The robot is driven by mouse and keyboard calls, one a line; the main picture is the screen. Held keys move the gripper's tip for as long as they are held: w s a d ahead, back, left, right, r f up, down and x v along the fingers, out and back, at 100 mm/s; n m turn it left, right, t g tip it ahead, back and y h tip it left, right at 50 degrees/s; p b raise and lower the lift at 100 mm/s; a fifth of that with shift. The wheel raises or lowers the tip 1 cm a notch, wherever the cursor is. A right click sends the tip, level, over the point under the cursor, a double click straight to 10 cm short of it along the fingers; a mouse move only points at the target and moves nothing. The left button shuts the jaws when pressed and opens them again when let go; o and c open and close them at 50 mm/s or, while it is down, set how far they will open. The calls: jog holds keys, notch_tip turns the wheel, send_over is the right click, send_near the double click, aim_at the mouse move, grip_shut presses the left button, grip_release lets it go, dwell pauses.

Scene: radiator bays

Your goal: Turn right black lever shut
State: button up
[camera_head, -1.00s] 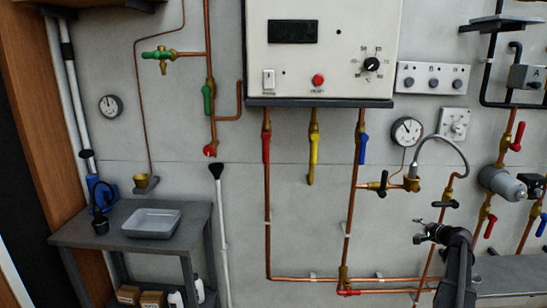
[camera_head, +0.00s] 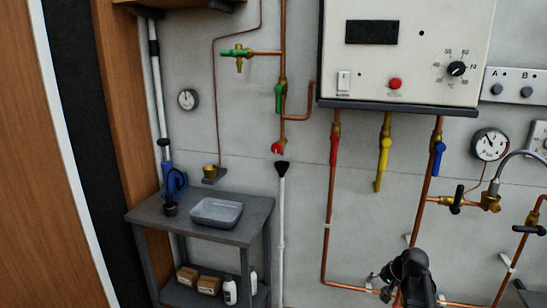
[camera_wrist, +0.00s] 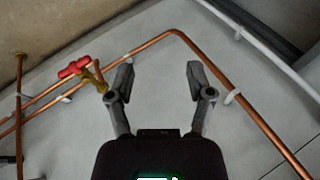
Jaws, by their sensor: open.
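Two black levers sit on the brass fill-hose fittings at the right of the head view. The right black lever (camera_head: 528,229) is on a copper pipe near the picture's right edge and looks roughly level, across its pipe. The left black lever (camera_head: 456,197) stands upright on a level brass and copper run. A grey braided hose (camera_head: 520,154) arches between them, cut by the picture edge. My gripper (camera_head: 374,284) is low and left of both levers, well apart from them. In the wrist view my gripper (camera_wrist: 160,74) is open and empty. Neither black lever is clearly visible there.
The boiler box (camera_head: 400,50) hangs above, with red (camera_head: 334,148), yellow (camera_head: 383,160) and blue (camera_head: 438,157) levers below. A pressure gauge (camera_head: 490,144) is near the hose. A red-handled valve (camera_wrist: 73,68) and copper pipes show in the wrist view. A grey table (camera_head: 255,212) stands left.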

jog(key=s+a+f+n+g+h, duration=0.3)
jog(key=s+a+n+g, duration=0.25)
jog(key=s+a, duration=1.05)
notch_tip(320, 180, up, 14)
jog(key=w+p, duration=0.1)
jog(key=p, duration=1.2)
jog(key=shift+a+t+h, duration=0.3)
jog(key=shift+a+t, duration=0.05)
jog(key=shift+w+f+n, duration=0.1)
jog(key=shift+n, duration=0.15)
